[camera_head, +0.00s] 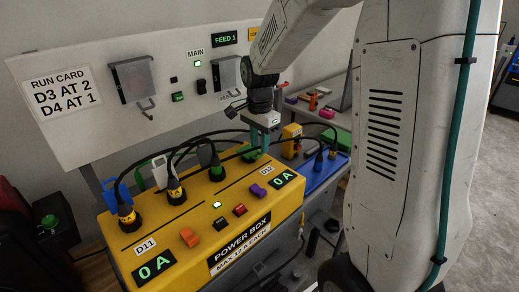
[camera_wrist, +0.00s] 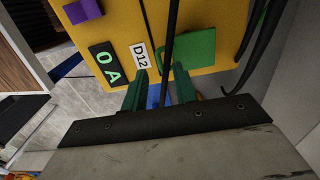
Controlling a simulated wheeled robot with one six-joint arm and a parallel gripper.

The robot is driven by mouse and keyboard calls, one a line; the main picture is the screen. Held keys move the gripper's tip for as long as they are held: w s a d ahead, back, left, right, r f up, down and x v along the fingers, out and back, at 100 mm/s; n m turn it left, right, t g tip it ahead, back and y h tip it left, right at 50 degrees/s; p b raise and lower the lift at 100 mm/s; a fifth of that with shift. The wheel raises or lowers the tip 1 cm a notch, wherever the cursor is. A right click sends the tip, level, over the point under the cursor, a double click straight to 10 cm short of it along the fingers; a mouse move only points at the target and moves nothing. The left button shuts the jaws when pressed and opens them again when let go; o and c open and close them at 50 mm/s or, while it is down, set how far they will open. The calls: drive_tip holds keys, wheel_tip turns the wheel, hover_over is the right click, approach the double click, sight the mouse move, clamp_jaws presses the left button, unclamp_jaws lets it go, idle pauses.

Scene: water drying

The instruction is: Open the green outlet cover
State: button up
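The yellow power box (camera_head: 150,240) stands on the bench in the head view. A green outlet cover (camera_wrist: 193,52) lies against the yellow surface in the wrist view, just beyond my right-hand fingertip; it looks closed. In the head view, a green piece near my fingers (camera_head: 248,153) is partly hidden by cables. My gripper (camera_head: 260,143) hangs over the box's far right end. Its teal fingers (camera_wrist: 161,75) are apart with no object clasped. A black cable crosses the view between them. I cannot tell whether a finger touches the cover.
Black plugs (camera_head: 127,216) and looping cables fill the box's left and middle. A blue cover (camera_head: 115,186) stands raised at the left. An orange block (camera_head: 189,237) and a purple block (camera_head: 258,190) sit near the front. A blue box (camera_head: 318,172) stands at the right.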

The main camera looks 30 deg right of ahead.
drive_tip(key=shift+f, duration=1.35)
clamp_jaws()
